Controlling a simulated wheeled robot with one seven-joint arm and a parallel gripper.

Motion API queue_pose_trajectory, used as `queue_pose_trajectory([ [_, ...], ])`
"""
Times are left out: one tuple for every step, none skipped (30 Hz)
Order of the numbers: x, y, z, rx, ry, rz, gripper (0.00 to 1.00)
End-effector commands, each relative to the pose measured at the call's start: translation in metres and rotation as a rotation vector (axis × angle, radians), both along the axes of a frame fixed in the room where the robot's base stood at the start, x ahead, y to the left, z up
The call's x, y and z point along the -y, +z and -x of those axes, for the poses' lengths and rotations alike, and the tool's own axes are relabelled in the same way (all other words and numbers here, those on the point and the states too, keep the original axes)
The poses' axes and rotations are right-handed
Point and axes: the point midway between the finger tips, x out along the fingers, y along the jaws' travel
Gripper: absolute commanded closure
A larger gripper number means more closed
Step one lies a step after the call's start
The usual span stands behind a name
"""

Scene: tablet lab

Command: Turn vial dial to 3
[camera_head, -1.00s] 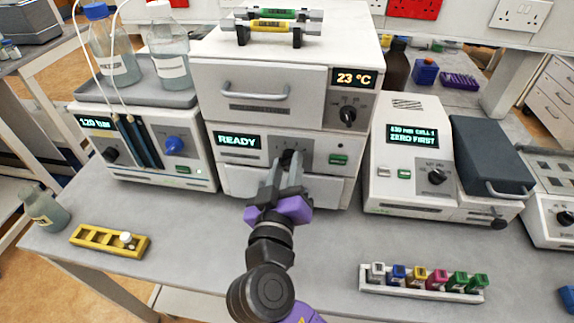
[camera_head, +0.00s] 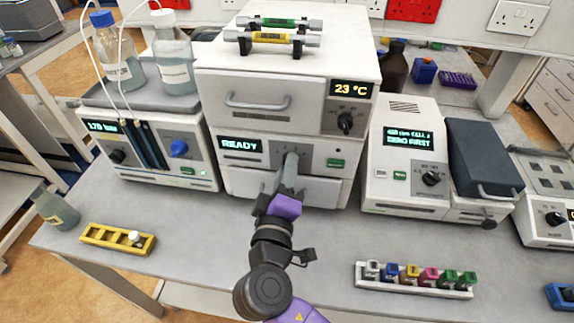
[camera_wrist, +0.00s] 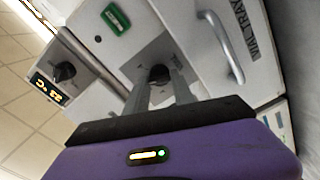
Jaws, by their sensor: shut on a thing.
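The vial dial (camera_wrist: 159,73) is a dark round knob on a grey panel of the lower white unit, beside the handle marked VIAL TRAY. My gripper (camera_head: 290,160) reaches up to this panel in the head view, and its fingers hide the dial there. In the wrist view my gripper (camera_wrist: 161,82) has its two grey fingers on either side of the knob, shut on it. The dial's pointer and most of its numbers are hidden. The unit's display (camera_head: 240,145) reads READY.
The upper unit has its own dark knob (camera_head: 345,122) and a 23 °C display (camera_head: 350,88). A green button (camera_head: 335,163) sits right of my fingers. The tray handle (camera_wrist: 222,45) is close to my gripper. A rack of coloured cuvettes (camera_head: 414,279) stands at the front right.

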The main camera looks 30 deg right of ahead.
Motion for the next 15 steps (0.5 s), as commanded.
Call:
queue_pose_trajectory([
  [-0.0009, 0.0009, 0.0001, -0.009, 0.002, 0.013, 1.00],
  [-0.0010, 0.0007, 0.0000, -0.016, 0.002, 0.022, 1.00],
  [-0.0010, 0.0005, 0.0000, -0.022, 0.002, 0.031, 1.00],
  [-0.0009, 0.0002, 0.0000, -0.026, 0.002, 0.036, 1.00],
  [-0.0009, 0.0001, 0.0000, -0.030, 0.001, 0.040, 1.00],
  [-0.0009, -0.0001, 0.0000, -0.033, 0.002, 0.045, 1.00],
  [-0.0009, -0.0001, 0.0000, -0.035, 0.002, 0.048, 1.00],
  [-0.0009, -0.0003, 0.0000, -0.038, 0.002, 0.052, 1.00],
  [-0.0009, -0.0004, 0.0000, -0.039, 0.002, 0.054, 1.00],
  [-0.0009, -0.0004, 0.0000, -0.041, 0.002, 0.056, 1.00],
  [-0.0009, -0.0005, -0.0001, -0.041, 0.002, 0.057, 1.00],
  [-0.0010, -0.0006, -0.0001, -0.041, 0.002, 0.057, 1.00],
  [-0.0009, -0.0007, 0.0000, -0.042, 0.002, 0.057, 1.00],
  [-0.0010, -0.0008, 0.0000, -0.041, 0.002, 0.057, 1.00],
  [-0.0010, -0.0008, 0.0000, -0.041, 0.002, 0.057, 1.00],
])
